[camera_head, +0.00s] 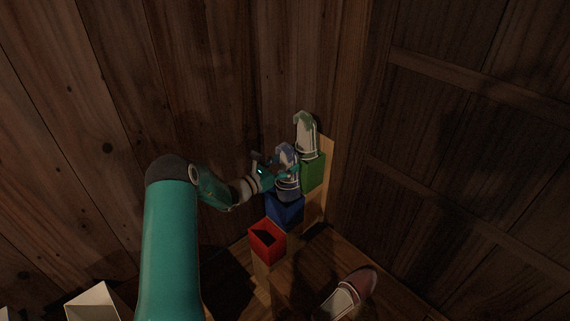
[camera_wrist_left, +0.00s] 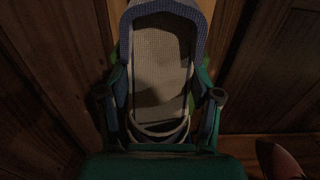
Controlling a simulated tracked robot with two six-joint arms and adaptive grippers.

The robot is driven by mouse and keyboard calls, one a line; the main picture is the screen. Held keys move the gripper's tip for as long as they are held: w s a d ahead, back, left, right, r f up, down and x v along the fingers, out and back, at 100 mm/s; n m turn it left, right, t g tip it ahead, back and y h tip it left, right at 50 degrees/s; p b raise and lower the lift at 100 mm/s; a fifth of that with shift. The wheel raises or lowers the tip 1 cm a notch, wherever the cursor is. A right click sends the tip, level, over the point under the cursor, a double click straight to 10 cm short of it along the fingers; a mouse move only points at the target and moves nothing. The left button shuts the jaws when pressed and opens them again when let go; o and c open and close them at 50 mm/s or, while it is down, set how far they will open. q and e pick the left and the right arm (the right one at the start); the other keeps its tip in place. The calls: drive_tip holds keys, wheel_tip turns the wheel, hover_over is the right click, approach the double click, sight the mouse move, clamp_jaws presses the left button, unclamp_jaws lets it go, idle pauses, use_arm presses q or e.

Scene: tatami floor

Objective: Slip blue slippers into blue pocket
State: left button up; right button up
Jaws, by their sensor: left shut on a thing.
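The blue slippers (camera_head: 287,158) stand upright, toe up, over the blue pocket (camera_head: 285,210) in the head view. My left gripper (camera_head: 277,178) is shut on them from the left. Their lower end meets the pocket's top edge; I cannot tell whether it is inside or just above. In the left wrist view the slipper (camera_wrist_left: 160,65) fills the middle, its pale inner sole facing me. The left gripper's fingers (camera_wrist_left: 160,108) lie along both its sides there. The blue pocket is not clear in that view. My right gripper is not in view.
A green pocket (camera_head: 313,175) holds green slippers (camera_head: 306,134) upright, just behind at the right. A red pocket (camera_head: 267,243) in front looks empty. Reddish slippers (camera_head: 349,293) lie on the floor. Wooden walls stand close behind and right. A pale open box (camera_head: 92,303) is at lower left.

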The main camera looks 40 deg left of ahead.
use_arm(q)
drive_tip(key=shift+f+b, duration=1)
drive_tip(key=shift+f, duration=0.35)
drive_tip(key=o, duration=1.3)
drive_tip(key=s, duration=0.8)
drive_tip(key=s+a, duration=0.1)
drive_tip(key=s, duration=0.3)
drive_tip(key=shift+f, duration=0.1)
